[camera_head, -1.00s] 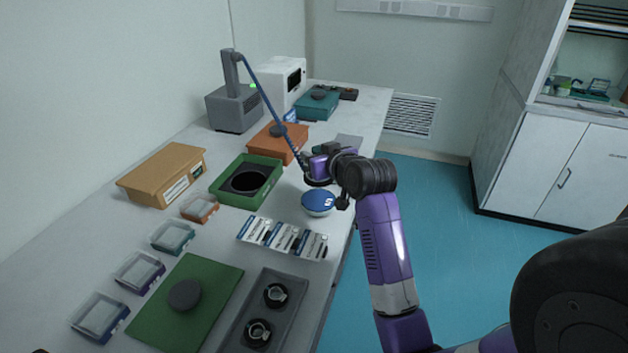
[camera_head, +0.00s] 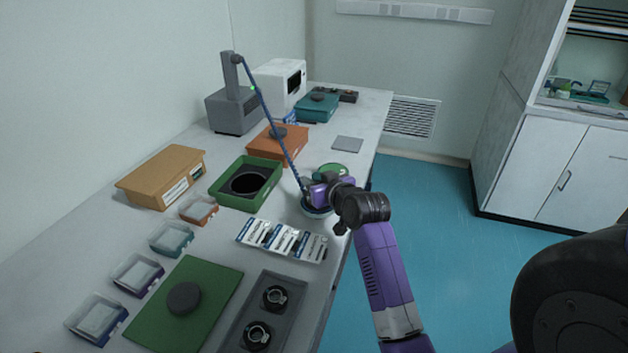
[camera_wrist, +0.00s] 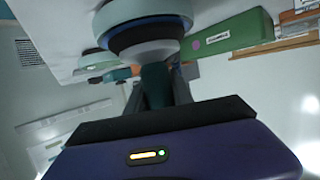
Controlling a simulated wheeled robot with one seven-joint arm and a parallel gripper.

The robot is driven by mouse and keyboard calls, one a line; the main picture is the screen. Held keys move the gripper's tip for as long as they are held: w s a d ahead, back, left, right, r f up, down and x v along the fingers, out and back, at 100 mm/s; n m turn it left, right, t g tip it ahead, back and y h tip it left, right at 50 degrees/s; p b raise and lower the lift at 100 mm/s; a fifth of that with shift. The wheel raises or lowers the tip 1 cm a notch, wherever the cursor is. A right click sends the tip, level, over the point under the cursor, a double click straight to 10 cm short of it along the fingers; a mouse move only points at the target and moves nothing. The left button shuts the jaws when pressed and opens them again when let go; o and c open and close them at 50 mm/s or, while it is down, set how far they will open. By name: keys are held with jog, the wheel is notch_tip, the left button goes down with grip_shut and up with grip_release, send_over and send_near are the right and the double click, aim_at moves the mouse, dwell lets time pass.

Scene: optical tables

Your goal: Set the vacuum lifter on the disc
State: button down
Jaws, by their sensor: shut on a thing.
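My gripper (camera_head: 322,190) is shut on the vacuum lifter, whose dark handle (camera_wrist: 156,88) stands between the fingers in the wrist view. The lifter's wide dark head (camera_wrist: 146,42) is up against a blue-edged, pale disc (camera_wrist: 140,10); whether they touch firmly I cannot tell. In the head view, the blue-and-white disc (camera_head: 316,214) is right under my gripper and mostly hidden by it. A blue hose (camera_head: 272,117) runs from the grey pump unit (camera_head: 236,108) to the lifter. A second, green disc (camera_head: 331,171) lies just behind my gripper.
A green tray (camera_head: 217,195) with a dark round opening stands left of the lifter. White-and-blue packets (camera_head: 283,240) lie in front. An orange box (camera_head: 262,146) and a grey square plate (camera_head: 348,144) are farther back. The table's right edge is close to my arm.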

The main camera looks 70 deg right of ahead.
jog(key=c, duration=1.1)
grip_release()
jog(key=shift+s+a+r, duration=0.1)
jog(key=shift+s+r, duration=0.05)
jog(key=v, duration=1.1)
jog(key=shift+s+a, duration=0.15)
jog(key=shift+s, duration=0.1)
jog(key=shift+r, duration=0.15)
